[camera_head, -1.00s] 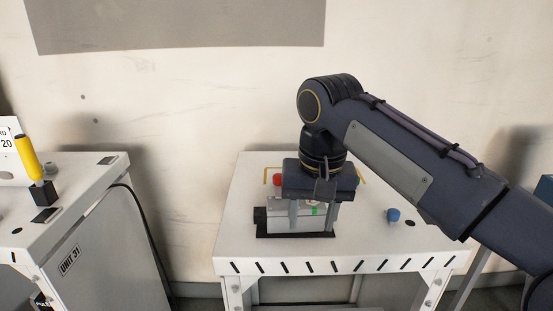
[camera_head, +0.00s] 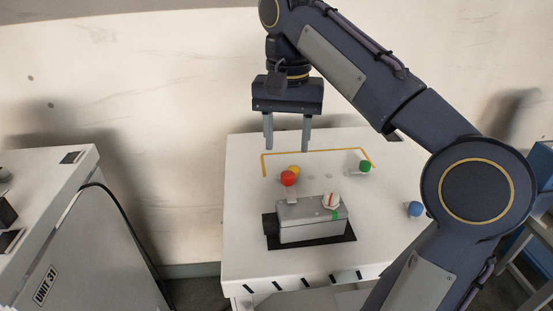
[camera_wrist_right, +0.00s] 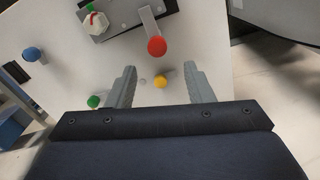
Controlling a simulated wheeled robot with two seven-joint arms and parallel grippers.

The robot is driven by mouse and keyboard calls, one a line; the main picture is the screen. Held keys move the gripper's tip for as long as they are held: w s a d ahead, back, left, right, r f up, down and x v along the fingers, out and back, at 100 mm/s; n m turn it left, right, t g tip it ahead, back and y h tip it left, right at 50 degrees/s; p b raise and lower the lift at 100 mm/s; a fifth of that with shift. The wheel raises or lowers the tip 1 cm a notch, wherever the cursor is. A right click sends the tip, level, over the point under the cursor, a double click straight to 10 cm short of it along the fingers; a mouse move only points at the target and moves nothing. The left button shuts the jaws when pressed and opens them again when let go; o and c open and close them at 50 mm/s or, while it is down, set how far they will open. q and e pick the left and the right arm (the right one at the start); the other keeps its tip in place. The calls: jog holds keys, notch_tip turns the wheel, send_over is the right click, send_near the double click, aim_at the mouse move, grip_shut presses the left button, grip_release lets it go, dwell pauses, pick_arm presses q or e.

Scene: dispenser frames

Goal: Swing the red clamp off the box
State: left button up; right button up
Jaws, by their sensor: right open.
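The red clamp is a red ball knob (camera_head: 288,178) on a short pale lever. The lever runs back from the rear side of the grey box (camera_head: 312,232), and the knob stands clear of the box top on the far side. The wrist view shows the same red knob (camera_wrist_right: 157,46) out from the box edge. My right gripper (camera_head: 287,149) is open and empty, pointing down, above and behind the red knob. In the wrist view its fingers (camera_wrist_right: 161,72) are apart, with the red knob ahead of them. My left gripper is not in view.
A white hexagonal knob (camera_head: 331,200) with a red mark sits on the box. A yellow knob (camera_head: 294,170) is behind the red one. A green knob (camera_head: 365,166) and a blue knob (camera_head: 415,209) stand to the right. The box is on a white table (camera_head: 245,235); another cabinet (camera_head: 70,230) is left.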

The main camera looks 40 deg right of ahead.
aim_at(288, 173)
jog(key=f+b, duration=0.1)
jog(key=f, duration=0.5)
jog(key=shift+s+f, duration=0.1)
jog(key=shift+s, duration=0.1)
jog(key=shift+s+f, duration=0.1)
jog(key=shift+f, duration=0.2)
jog(key=c, duration=1)
